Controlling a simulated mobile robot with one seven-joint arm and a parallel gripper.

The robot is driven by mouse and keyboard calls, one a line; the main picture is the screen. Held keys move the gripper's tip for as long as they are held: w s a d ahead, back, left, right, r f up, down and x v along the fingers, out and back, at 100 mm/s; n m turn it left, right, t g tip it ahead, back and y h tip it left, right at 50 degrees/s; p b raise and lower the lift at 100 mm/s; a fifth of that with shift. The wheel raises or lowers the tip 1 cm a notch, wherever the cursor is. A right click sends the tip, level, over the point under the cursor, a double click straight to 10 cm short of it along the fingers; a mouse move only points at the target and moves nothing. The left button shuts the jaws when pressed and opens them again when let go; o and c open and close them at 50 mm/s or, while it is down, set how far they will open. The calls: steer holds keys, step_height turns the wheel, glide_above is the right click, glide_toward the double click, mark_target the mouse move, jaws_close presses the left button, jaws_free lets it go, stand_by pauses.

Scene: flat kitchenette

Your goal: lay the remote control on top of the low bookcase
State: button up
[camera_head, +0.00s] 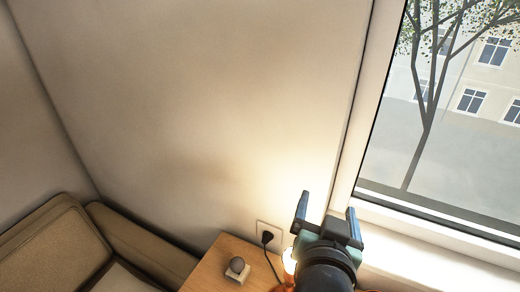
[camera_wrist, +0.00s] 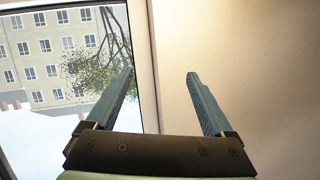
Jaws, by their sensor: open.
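My gripper (camera_head: 326,212) is open and empty, raised in front of the wall beside the window in the head view. In the wrist view my gripper (camera_wrist: 160,90) shows two blue-grey fingers spread apart with nothing between them. I see no remote control in either view. I cannot make out a low bookcase in either view.
A wooden surface (camera_head: 214,268) at the bottom holds a small dark ball on a pale base (camera_head: 237,268). A lit lamp (camera_head: 289,262) and a wall socket with a plug (camera_head: 267,236) are near my gripper. A brown sofa (camera_head: 55,245) stands left; a window (camera_head: 450,120) is right.

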steer(key=a+r+n+t+y, duration=0.15)
steer(key=a+r+t, duration=0.25)
steer(key=r, duration=0.9)
steer(key=a+r+n+t+y, duration=0.15)
steer(key=a+r+t, duration=0.35)
steer(key=r, duration=0.8)
steer(key=s+a+r+n+t+y, duration=0.1)
steer(key=s+a+r+t, duration=0.1)
steer(key=s+r, duration=0.2)
steer(key=s+a+r+n+t, duration=0.2)
steer(key=s+a+r+t, duration=0.1)
steer(key=r, duration=0.5)
steer(key=shift+s+r+y, duration=0.3)
steer(key=shift+s+y, duration=0.05)
steer(key=shift+y, duration=0.05)
steer(key=shift+d+f, duration=0.1)
